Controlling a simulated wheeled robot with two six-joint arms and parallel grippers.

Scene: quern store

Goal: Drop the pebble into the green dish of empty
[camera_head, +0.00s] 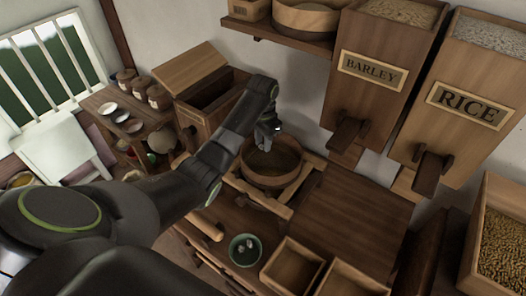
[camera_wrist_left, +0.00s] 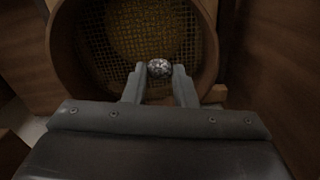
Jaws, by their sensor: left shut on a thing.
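My left gripper (camera_head: 272,130) is over the round wooden sieve (camera_head: 270,183) in the head view. In the left wrist view, the gripper (camera_wrist_left: 159,75) is shut on a speckled grey pebble (camera_wrist_left: 159,68), held between its fingertips. Behind the pebble is the mesh of the sieve (camera_wrist_left: 62,55), with some brownish matter on it. The pebble is too small to make out clearly in the head view. My right gripper is not in view.
Square wooden boxes (camera_head: 290,268) stand right of the dish. The sieve rests on a wooden frame (camera_head: 265,203). Hoppers marked BARLEY (camera_head: 368,90) and RICE (camera_head: 455,130) hang on the wall. An open wooden chest (camera_head: 200,75) stands behind my arm. The bench right of the sieve is bare.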

